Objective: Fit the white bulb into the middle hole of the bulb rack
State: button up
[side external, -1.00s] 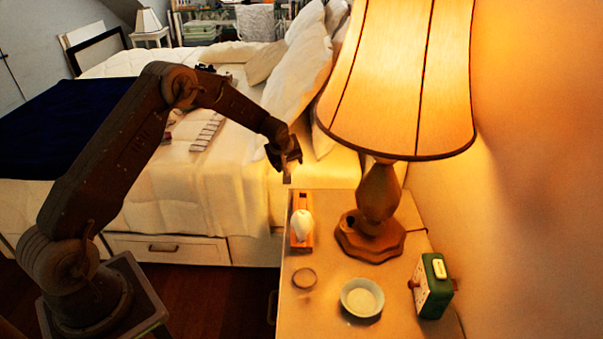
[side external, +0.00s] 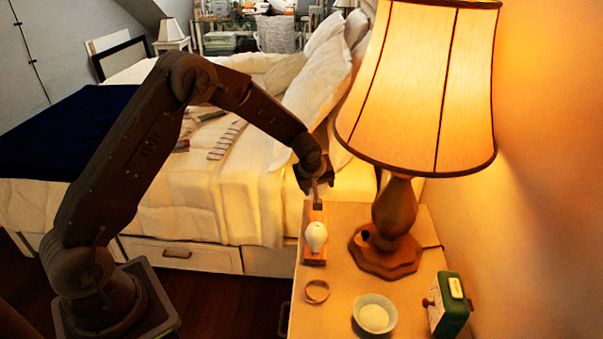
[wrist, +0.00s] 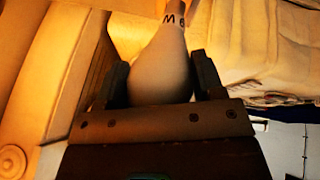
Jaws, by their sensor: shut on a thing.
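The bulb rack (side external: 314,259) is an orange-brown block on the bedside table. My gripper (side external: 317,190) points down over the rack's far end. In the wrist view my gripper (wrist: 160,85) is shut on another pale, rounded bulb (wrist: 160,72), whose narrow neck with dark lettering points away from the jaws. I take this as the white bulb, tinted by warm light. In the side view the held bulb is not clear, and the rack's middle hole cannot be made out.
The lamp (side external: 392,215) with its wide shade stands close right of the rack. A small ring (side external: 317,291), a white bowl (side external: 374,314) and a green clock (side external: 448,303) are on the table (side external: 345,270). The bed (side external: 185,210) lies behind and left.

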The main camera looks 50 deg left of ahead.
jog(key=shift+d, duration=0.35)
jog(key=shift+f, duration=4)
jog(key=shift+f, duration=0.85)
jog(key=o, duration=1)
jog(key=shift+c, duration=0.2)
jog(key=shift+r, duration=0.1)
